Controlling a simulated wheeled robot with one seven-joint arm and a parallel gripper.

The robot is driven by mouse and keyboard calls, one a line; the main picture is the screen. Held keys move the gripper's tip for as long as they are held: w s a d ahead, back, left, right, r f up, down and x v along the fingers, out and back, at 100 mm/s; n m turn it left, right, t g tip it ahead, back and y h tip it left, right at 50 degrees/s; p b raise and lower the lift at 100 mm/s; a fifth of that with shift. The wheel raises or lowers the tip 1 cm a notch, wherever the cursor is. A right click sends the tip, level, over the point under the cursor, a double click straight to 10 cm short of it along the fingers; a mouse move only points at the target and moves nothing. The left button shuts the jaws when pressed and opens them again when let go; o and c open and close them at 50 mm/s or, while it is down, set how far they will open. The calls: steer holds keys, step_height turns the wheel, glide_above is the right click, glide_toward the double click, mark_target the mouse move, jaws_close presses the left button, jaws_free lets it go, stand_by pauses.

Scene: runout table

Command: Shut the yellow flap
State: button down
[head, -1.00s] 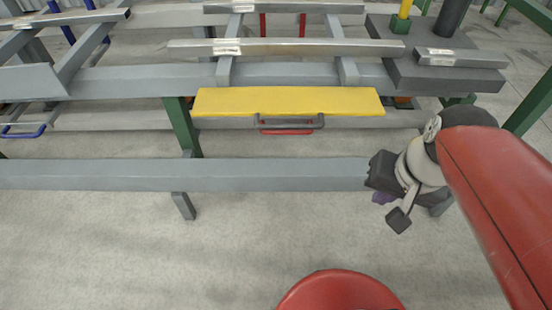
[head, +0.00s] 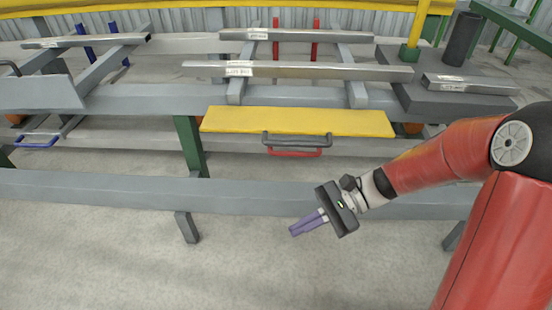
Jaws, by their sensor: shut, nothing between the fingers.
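The yellow flap (head: 300,121) is a long panel at the front of the runout table, standing out toward me with its broad face up. A dark grey handle (head: 297,140) is on its front edge. A red handle (head: 293,153) shows just below and behind it. My gripper (head: 293,233) is shut and empty, its purple fingers pointing left and down. It is in front of the table's lower rail, below the flap in the picture, and touches neither flap nor handle.
A grey lower rail (head: 110,190) runs across the front. Metal bars (head: 300,70) lie on the table above the flap. A blue handle (head: 37,141) is at the left and a dark grey block (head: 440,92) at the right. The floor (head: 100,265) in front is clear.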

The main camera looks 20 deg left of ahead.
steer(key=w+a+f+m+t+y+b, duration=0.2)
steer(key=w+f+m+t+y, duration=0.25)
steer(key=w+m+y, duration=0.3)
steer(key=w+a+f+m+t+y+b, duration=0.2)
steer(key=w+f+m+t+y, duration=0.1)
steer(key=w+m+t+y, duration=0.45)
steer(key=a+r+m+g, duration=0.1)
steer(key=a+r, duration=0.6)
steer(key=r, duration=0.3)
steer(key=shift+r+m+b, duration=0.35)
steer(key=shift+r+m, duration=0.05)
steer(key=shift+w+r, duration=0.1)
steer(key=shift+r, duration=0.05)
